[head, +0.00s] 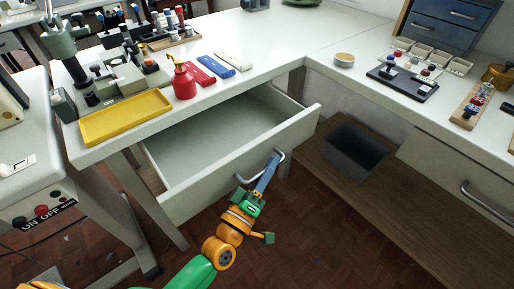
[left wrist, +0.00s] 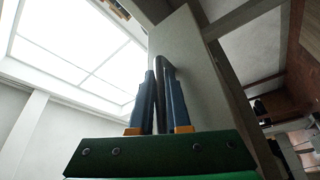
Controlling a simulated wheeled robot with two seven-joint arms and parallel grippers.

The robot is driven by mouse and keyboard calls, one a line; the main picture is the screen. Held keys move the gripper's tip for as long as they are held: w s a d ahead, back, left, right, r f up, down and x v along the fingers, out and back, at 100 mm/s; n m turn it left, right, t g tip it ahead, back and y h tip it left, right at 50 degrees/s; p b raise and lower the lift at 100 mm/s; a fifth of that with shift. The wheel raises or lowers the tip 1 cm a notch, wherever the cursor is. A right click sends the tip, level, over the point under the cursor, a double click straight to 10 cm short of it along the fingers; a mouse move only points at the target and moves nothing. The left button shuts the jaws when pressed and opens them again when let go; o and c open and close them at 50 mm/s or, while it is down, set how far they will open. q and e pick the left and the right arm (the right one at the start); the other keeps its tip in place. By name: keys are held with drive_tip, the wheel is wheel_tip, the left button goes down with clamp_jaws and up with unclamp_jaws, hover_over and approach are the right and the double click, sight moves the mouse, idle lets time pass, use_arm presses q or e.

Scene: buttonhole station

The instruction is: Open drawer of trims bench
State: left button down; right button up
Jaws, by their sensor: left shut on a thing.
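The trims bench (head: 252,78) is a white table with a pale drawer (head: 238,160) under its top. The drawer stands well out from the bench, and its inside shows bare. My left gripper (head: 274,162) is at the drawer front, with its blue fingers shut on the metal handle (head: 281,154). In the left wrist view the two fingers (left wrist: 167,100) close on the dark handle bar (left wrist: 163,68), and the pale drawer front (left wrist: 190,70) rises beside it. My right gripper is not in view.
A yellow tray (head: 126,117), a red bottle (head: 184,80) and red, blue and white strips stand on the bench above the drawer. A dark bin (head: 355,156) sits on the low shelf to the right. A second closed drawer (head: 455,175) is at right. Floor in front is clear.

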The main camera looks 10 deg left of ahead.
use_arm(q)
drive_tip(key=s+d, duration=0.4)
drive_tip(key=d, duration=0.1)
drive_tip(key=shift+s+d+p, duration=0.15)
drive_tip(key=shift+d+p, duration=0.15)
drive_tip(key=shift+p, duration=0.15)
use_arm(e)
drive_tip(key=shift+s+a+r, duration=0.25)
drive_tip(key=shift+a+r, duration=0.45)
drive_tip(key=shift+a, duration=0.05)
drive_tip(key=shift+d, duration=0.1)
use_arm(q)
drive_tip(key=c, duration=0.9)
unclamp_jaws()
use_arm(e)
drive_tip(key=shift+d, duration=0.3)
use_arm(q)
drive_tip(key=v, duration=0.7)
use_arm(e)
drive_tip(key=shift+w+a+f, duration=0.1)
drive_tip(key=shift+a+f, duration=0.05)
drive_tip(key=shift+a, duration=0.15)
